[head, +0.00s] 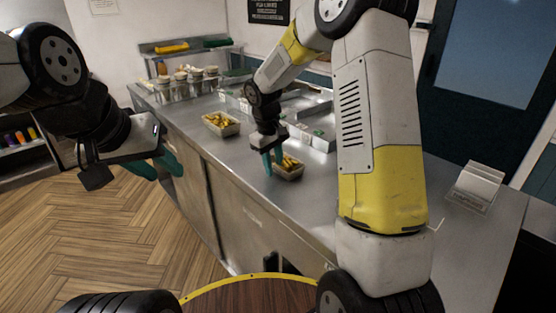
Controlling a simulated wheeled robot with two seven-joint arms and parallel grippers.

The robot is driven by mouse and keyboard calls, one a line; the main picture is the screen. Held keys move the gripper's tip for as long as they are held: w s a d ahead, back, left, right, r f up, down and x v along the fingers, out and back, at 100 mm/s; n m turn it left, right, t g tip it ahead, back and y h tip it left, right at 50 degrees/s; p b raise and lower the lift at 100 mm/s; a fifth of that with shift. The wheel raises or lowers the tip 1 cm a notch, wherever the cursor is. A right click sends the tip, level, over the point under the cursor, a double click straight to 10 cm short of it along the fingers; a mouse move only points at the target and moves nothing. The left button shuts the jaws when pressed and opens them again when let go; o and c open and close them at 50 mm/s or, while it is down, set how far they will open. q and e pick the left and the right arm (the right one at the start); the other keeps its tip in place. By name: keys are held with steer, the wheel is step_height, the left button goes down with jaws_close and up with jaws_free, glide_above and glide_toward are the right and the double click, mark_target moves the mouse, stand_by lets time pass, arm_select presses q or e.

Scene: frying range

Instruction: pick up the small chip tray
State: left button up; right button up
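Two chip trays filled with yellow chips are on the steel counter. The smaller-looking chip tray (291,177) is the nearer one, partly hidden by my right gripper. The larger-looking chip tray (222,130) stands farther back to the left. My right gripper (273,164) points down at the left side of the nearer tray, its teal fingers close against it. I cannot tell whether they touch or clamp the tray wall. My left gripper (158,167) is off the counter's left edge over the floor, its teal fingers apart and empty.
The steel counter (225,165) has several topped containers (195,78) at the far left end and metal pans (308,112) along the back. A clear holder (476,185) stands at the right end. The counter's front left is bare.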

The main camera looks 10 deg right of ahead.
steer(key=shift+f, duration=0.1)
jaws_close()
stand_by(1.3)
